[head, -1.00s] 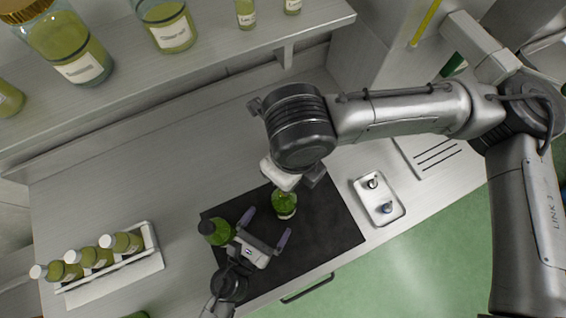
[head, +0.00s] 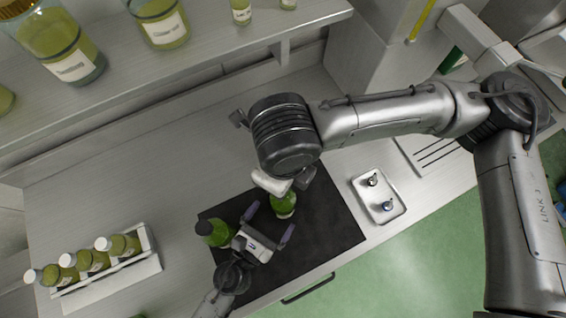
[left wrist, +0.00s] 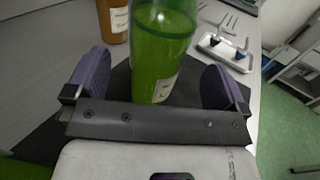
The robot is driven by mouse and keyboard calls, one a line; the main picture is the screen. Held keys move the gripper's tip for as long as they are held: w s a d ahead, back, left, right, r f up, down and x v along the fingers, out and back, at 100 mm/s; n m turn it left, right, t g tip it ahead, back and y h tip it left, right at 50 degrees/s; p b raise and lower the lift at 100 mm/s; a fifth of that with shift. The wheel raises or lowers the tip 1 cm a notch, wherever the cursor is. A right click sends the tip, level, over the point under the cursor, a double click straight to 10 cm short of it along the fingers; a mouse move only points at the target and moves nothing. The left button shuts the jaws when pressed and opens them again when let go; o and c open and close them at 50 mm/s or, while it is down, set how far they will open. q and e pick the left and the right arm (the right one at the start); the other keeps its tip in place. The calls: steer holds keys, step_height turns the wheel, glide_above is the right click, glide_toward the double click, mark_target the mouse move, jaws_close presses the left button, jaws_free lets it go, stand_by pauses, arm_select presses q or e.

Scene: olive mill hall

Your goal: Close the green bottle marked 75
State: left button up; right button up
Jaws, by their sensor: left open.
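A green bottle (head: 284,204) stands on the black mat (head: 325,235). My left gripper (head: 270,220) is open, with its purple fingers pointing at this bottle. In the left wrist view the bottle (left wrist: 160,50) stands between and just beyond the fingers; its label is partly visible, its number unreadable and its top cut off. A second green bottle (head: 213,233), dark-capped, stands left of the gripper. A small white tray (head: 396,214) holds a dark stopper (head: 372,180) and a bluish stopper (head: 388,205). My right gripper (head: 290,184) is above the first bottle, hiding its mouth; its jaws are mostly hidden.
A white rack (head: 148,268) of white-capped olive-green bottles stands at left. A shelf (head: 225,60) with labelled jars runs along the back. An amber bottle (left wrist: 113,20) shows in the left wrist view. The counter between rack and mat is clear.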

arm_select(q)
steer(key=shift+x, duration=2.75)
steer(key=c, duration=1.4)
steer(key=shift+o, duration=0.2)
arm_select(e)
steer(key=shift+f, duration=2.55)
